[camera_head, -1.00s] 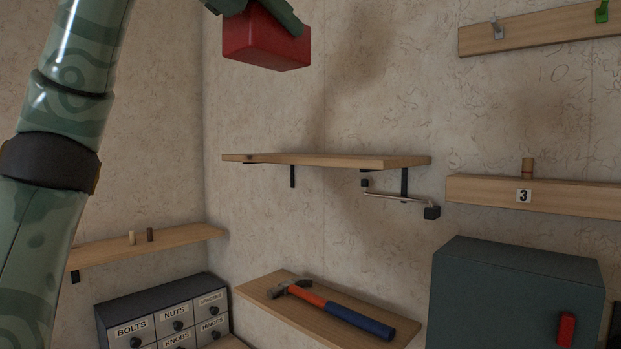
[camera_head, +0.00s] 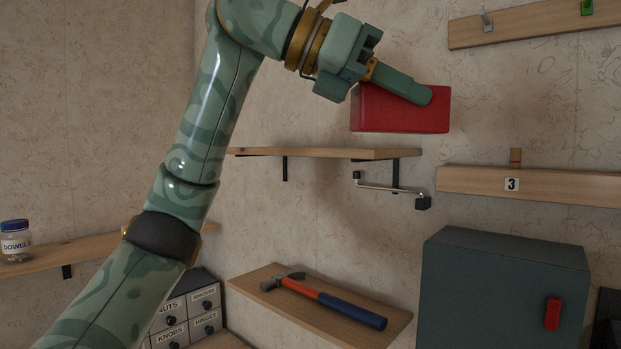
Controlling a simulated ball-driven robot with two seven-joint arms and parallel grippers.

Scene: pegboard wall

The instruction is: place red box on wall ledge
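The red box (camera_head: 400,112) is in the head view, in front of and above the right part of the wall ledge (camera_head: 330,153). The ledge is a bare wooden shelf on black brackets. My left gripper (camera_head: 405,85) is shut on the red box from the upper left; one finger lies across the box's upper face, and the other finger is hidden. The box hangs in the air, with a visible gap above the ledge level. My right gripper is not in view.
A metal bar (camera_head: 393,189) sits below the ledge's right end. A lower shelf (camera_head: 280,306) holds a hammer (camera_head: 330,303). A dark cabinet (camera_head: 490,290) stands at lower right. A numbered rail (camera_head: 560,186) is on the right wall. A jar (camera_head: 15,241) stands at left.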

